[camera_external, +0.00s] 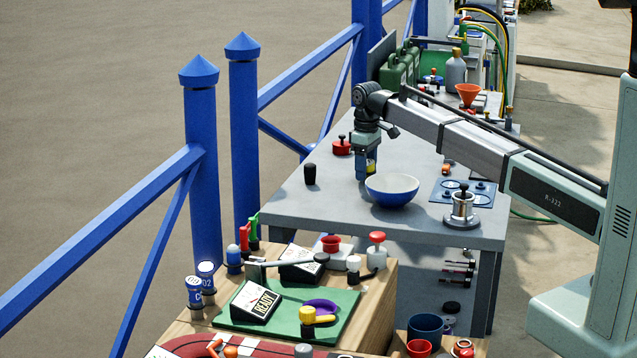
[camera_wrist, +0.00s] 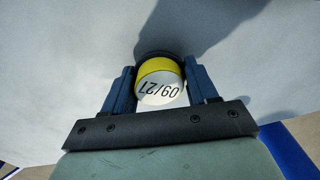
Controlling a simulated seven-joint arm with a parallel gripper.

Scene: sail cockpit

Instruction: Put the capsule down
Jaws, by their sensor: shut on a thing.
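The capsule (camera_wrist: 160,82) sits between my gripper's fingers in the wrist view, with a yellow band and a pale end face printed "09/27". My gripper (camera_wrist: 161,92) is shut on it, one dark blue finger on each side. In the external view my gripper (camera_external: 366,165) points down over the grey table (camera_external: 300,205), just behind and left of the blue and white bowl (camera_external: 392,189). A little of the capsule's yellow (camera_external: 373,155) shows there. I cannot tell whether the capsule's lower end touches the table.
A black cup (camera_external: 310,174) stands left of my gripper, and a red-knobbed item (camera_external: 342,146) behind it. A metal pot (camera_external: 462,208) and a blue mat (camera_external: 470,190) lie to the right. Clear tabletop lies between cup and bowl. A wooden table (camera_external: 375,318) in front is crowded.

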